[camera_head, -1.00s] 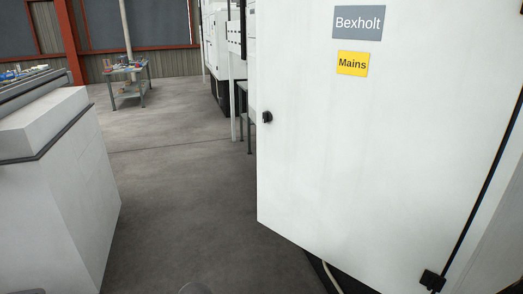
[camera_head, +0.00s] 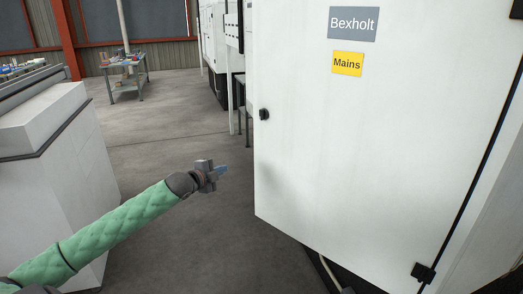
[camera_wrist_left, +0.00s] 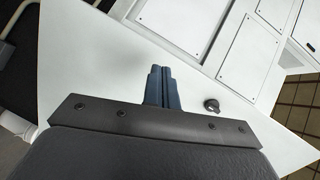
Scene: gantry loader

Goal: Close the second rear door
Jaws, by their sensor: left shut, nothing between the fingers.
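The white cabinet door (camera_head: 370,150) carries a grey "Bexholt" sign and a yellow "Mains" label. It stands ajar, with a hinge at its lower right and a small black latch (camera_head: 264,114) on its free left edge. My left gripper (camera_head: 222,170) is shut and empty, left of the door's free edge and lower than the latch. In the left wrist view the shut fingers (camera_wrist_left: 162,88) lie in front of a white panel, with a dark round knob (camera_wrist_left: 211,105) to their right. I cannot tell whether they touch it.
A white machine housing (camera_head: 50,170) stands at the left, close to my left arm. A workbench (camera_head: 125,75) with small items is at the back. Open concrete floor (camera_head: 170,135) lies between. A cable (camera_head: 328,272) shows below the door.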

